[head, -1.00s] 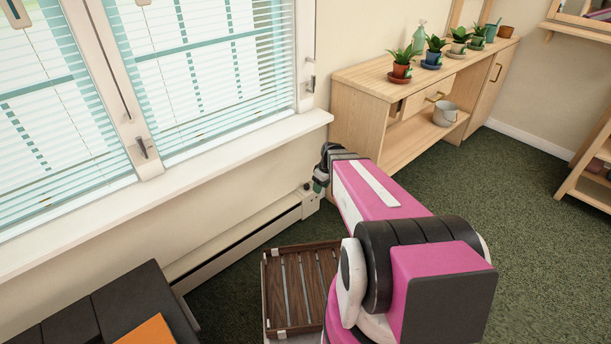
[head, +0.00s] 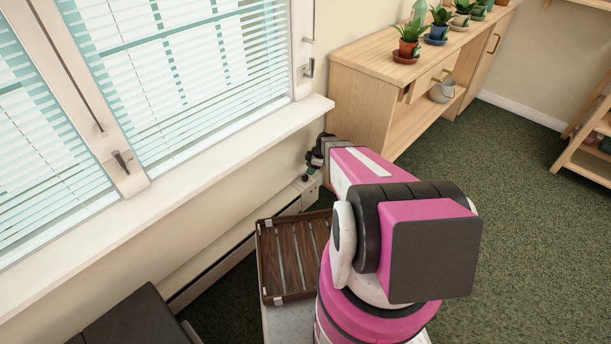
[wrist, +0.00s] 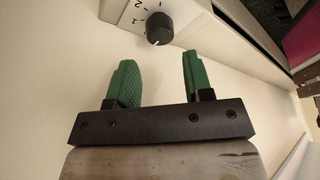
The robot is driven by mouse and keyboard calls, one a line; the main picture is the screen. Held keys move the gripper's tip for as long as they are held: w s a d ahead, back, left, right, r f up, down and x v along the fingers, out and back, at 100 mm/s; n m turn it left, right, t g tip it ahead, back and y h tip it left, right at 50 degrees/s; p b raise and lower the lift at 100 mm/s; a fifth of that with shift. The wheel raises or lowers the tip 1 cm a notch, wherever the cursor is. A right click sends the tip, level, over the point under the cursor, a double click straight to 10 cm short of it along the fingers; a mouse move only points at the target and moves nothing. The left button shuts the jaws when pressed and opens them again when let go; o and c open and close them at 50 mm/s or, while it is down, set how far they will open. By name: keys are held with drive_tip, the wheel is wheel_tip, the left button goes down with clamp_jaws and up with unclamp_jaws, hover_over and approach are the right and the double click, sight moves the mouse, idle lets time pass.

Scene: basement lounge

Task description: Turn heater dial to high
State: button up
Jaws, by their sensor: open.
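The heater dial (wrist: 159,28) is a round black knob on the white end panel of the heater, with printed numbers around it, near the top middle of the wrist view. My gripper (wrist: 154,58) has two green fingers that are open and empty. The dial lies just beyond the fingertips, between their lines and apart from both. In the head view the long low heater (head: 235,248) runs along the wall under the window sill. My gripper (head: 309,172) is at its right end there, small and partly hidden by my arm, and the dial cannot be made out clearly.
A wooden cabinet (head: 362,110) with potted plants stands just right of the heater's end. The window sill (head: 190,170) juts out above the heater. A brown slatted tray (head: 265,262) sits beside my arm. Green carpet (head: 520,230) on the right is open.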

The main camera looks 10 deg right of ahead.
sight(305, 176)
drive_tip(key=x, duration=0.6)
drive_tip(key=c, duration=0.6)
